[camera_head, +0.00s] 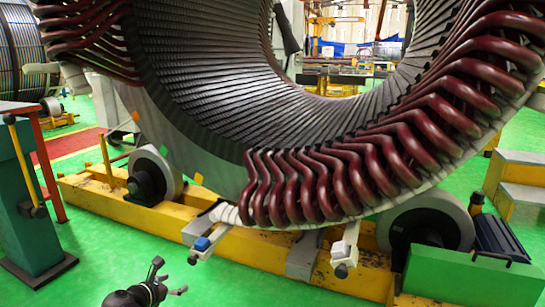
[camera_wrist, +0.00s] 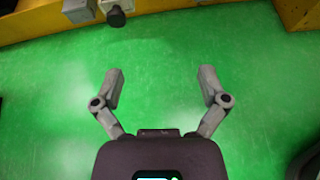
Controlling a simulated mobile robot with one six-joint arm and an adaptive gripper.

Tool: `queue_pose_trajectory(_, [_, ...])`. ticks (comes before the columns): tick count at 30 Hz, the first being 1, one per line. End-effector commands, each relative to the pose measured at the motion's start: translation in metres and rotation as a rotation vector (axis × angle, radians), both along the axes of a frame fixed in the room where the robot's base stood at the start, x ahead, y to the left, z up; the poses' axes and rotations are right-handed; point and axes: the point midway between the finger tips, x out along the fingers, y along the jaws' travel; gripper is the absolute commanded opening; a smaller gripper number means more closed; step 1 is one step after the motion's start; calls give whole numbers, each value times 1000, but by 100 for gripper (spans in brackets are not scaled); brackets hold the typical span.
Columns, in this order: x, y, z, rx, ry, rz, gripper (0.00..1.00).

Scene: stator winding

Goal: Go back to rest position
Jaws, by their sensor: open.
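My gripper (camera_head: 168,279) is at the bottom left of the head view, in front of the yellow base and well apart from the stator. In the wrist view my gripper (camera_wrist: 159,88) has its two fingers spread wide with only green floor between them. It is open and empty. The large stator (camera_head: 210,85) fills the upper part of the head view, with dark red bent coil ends (camera_head: 330,185) along its lower rim. Most of my arm is outside the head view.
The stator stands over a yellow base (camera_head: 255,248) with grey rollers (camera_head: 155,176). Small grey brackets (camera_head: 345,252) stick out at the front. A green post (camera_head: 32,200) stands at left and a green box (camera_head: 470,279) at lower right. Green floor (camera_head: 70,285) lies free around my gripper.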

Motion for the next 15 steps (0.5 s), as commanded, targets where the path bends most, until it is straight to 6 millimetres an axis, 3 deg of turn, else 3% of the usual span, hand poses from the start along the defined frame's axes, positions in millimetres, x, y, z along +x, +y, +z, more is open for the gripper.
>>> queue_pose_trajectory(10, [15,-55,0,159,24,-155,93])
queue_pose_trajectory(15, [24,-102,-1,297,38,-303,93])
